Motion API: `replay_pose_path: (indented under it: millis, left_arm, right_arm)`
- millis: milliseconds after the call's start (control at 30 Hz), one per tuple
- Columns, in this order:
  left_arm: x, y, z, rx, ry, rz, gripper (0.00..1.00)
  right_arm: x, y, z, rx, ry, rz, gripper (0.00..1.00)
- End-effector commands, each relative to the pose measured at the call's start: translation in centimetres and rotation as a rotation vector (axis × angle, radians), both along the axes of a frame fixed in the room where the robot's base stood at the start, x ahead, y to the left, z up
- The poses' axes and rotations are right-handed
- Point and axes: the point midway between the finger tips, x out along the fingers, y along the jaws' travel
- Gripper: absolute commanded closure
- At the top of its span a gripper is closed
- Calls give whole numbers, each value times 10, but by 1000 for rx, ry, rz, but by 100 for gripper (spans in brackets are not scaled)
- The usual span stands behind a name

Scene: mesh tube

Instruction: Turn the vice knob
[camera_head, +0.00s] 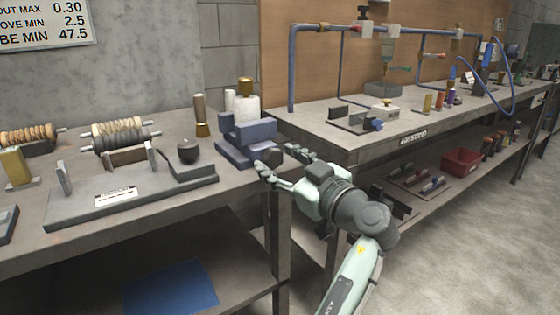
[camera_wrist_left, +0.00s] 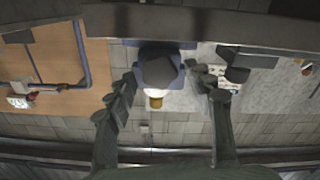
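The blue-grey vice (camera_head: 236,150) sits at the right front edge of the near bench. Its dark knob (camera_head: 273,155) faces the front edge, and the knob (camera_wrist_left: 160,72) also shows in the left wrist view. My left gripper (camera_head: 280,160) is open, with its fingertips close to the knob. In the left wrist view the fingers (camera_wrist_left: 161,74) stand on either side of the knob, and narrow gaps seem to show; I cannot tell if either finger touches it. My right gripper is not in view.
A grey fixture (camera_head: 130,203) with a black ball knob (camera_head: 188,151) lies to the left. The air-stand bench (camera_head: 365,140) is close on the right.

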Motion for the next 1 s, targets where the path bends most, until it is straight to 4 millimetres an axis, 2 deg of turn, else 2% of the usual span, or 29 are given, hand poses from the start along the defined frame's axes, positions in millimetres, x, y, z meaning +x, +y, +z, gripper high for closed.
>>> replay_pose_path:
  millis: [33, 333, 667, 1000]
  left_arm:
    - [0, 0, 0, 0, 0, 0, 57]
    - [0, 0, 0, 0, 0, 0, 94]
    - [0, 0, 0, 44, 33, 1, 94]
    - [1, -1, 1, 230, 167, 1, 94]
  right_arm:
    - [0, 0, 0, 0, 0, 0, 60]
    - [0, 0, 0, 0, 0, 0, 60]
    - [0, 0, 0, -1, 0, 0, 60]
    - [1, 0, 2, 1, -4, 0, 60]
